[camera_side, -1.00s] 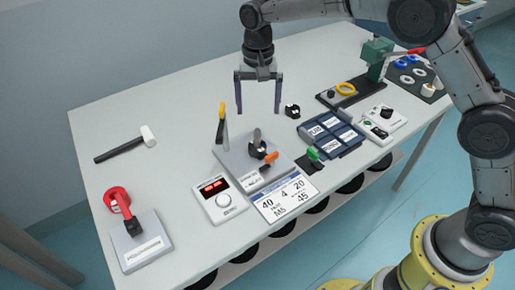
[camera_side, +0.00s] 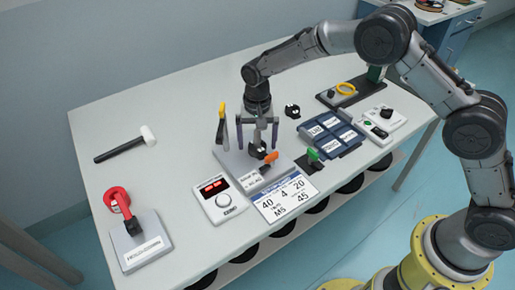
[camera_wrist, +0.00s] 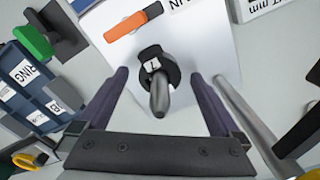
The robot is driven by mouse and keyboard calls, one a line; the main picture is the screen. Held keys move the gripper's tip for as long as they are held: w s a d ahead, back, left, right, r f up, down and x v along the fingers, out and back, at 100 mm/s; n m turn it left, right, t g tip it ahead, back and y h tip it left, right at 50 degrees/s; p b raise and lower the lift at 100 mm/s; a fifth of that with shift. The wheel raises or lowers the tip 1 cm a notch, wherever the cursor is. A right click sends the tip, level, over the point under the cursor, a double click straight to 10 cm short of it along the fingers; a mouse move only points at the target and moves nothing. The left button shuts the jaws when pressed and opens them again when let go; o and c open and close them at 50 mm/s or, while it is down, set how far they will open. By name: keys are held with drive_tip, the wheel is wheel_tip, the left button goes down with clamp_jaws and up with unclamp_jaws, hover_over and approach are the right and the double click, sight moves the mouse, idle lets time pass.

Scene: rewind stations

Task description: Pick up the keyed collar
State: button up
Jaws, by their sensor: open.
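A black collar-like piece with a white-marked tab (camera_side: 257,153) sits on a grey fixture plate (camera_side: 229,160). A grey rounded post stands at it; in the wrist view the black piece (camera_wrist: 152,57) appears around the post (camera_wrist: 160,97). My gripper (camera_side: 257,145) is open above the plate, one finger on each side of post and piece. In the wrist view the gripper (camera_wrist: 160,76) shows an empty gap between post and each finger. Another black piece with white marks (camera_side: 292,111) lies loose behind. I cannot tell for certain which piece is the keyed collar.
Blue labelled bins (camera_side: 332,135) and a green-handled piece (camera_side: 314,155) are to the right.

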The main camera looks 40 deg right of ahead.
drive_tip(key=shift+f, duration=0.25)
drive_tip(key=c, duration=1.4)
drive_tip(key=shift+r, duration=0.1)
drive_tip(key=shift+c, duration=0.8)
drive_tip(key=shift+r, duration=0.1)
